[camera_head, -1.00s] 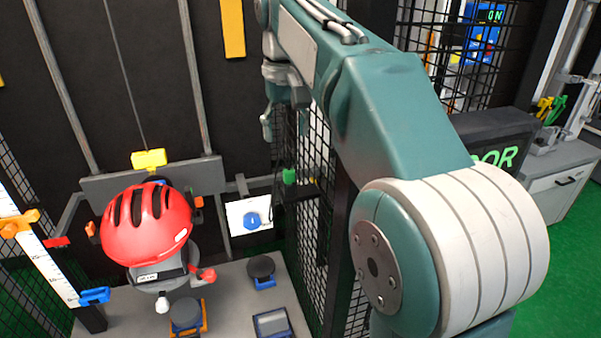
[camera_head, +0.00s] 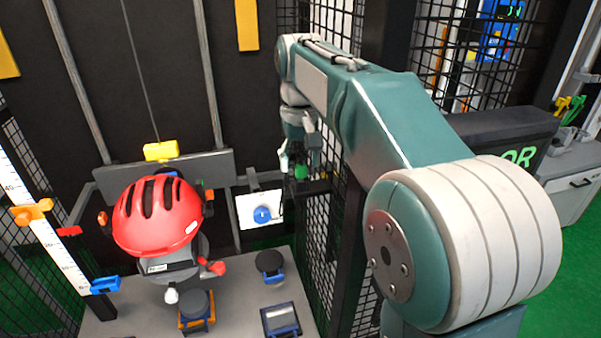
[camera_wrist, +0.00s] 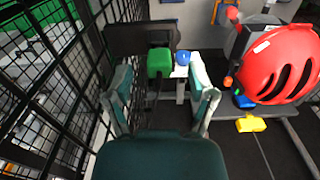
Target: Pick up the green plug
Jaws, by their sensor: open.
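The green plug (camera_head: 301,172) sits on a dark bracket beside the black mesh fence in the head view. It also shows in the wrist view (camera_wrist: 159,62), as a green block beyond and between my fingertips. My gripper (camera_wrist: 161,92) is open and empty, one finger on each side of the view. In the head view my gripper (camera_head: 297,150) hangs just above the plug and partly overlaps it. I cannot tell whether a finger touches the plug.
The mesh fence (camera_wrist: 62,100) runs close along the left of my gripper in the wrist view. A blue button (camera_head: 262,214) on a white plate is beside the plug.

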